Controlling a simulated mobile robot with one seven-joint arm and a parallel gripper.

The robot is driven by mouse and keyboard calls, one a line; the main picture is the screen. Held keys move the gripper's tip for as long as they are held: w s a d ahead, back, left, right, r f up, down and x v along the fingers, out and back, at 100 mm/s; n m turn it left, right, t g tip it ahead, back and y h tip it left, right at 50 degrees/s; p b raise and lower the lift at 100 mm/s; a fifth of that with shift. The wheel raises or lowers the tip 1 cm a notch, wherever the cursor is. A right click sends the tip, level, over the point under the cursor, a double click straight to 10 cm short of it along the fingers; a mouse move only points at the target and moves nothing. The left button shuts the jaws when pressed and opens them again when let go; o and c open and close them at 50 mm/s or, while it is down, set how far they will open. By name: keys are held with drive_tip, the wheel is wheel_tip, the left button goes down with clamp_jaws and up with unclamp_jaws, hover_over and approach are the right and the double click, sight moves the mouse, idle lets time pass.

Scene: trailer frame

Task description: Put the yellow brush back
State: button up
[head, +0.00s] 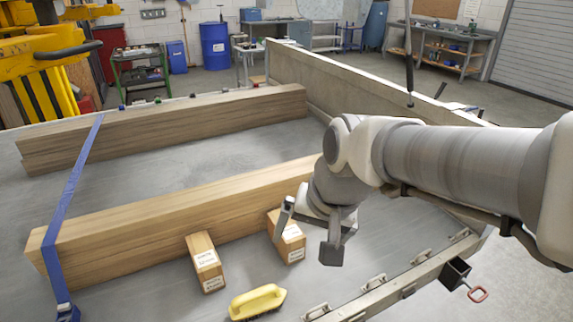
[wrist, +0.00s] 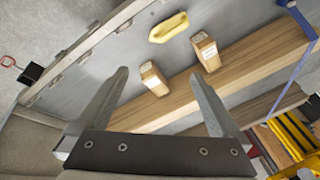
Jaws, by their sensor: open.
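The yellow brush (head: 257,300) lies on the grey trailer bed at the front, its dark bristles facing down. It also shows in the wrist view (wrist: 168,28), near the top. My gripper (head: 312,232) is open and empty, held above the bed behind and to the right of the brush, close to the right wooden block. In the wrist view my gripper (wrist: 163,90) has its two fingers spread wide, with the brush well beyond the tips. Nothing touches the brush.
Two labelled wooden blocks, one left (head: 205,262) and one right (head: 287,238), lie against the front long beam (head: 150,218). A blue strap (head: 72,190) crosses the beams at left. A black holder (head: 456,273) with a red-handled item hangs outside the metal side rail (head: 405,290). Bare bed surrounds the brush.

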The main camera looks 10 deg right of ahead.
drive_tip(key=s+d+r+n+t+h, duration=0.1)
drive_tip(key=s+d+r+n+t, duration=0.1)
drive_tip(key=s, duration=0.5)
drive_tip(key=shift+d+r+n+h, duration=0.3)
drive_tip(key=shift+d+r+n, duration=0.3)
drive_tip(key=shift+d+n, duration=0.35)
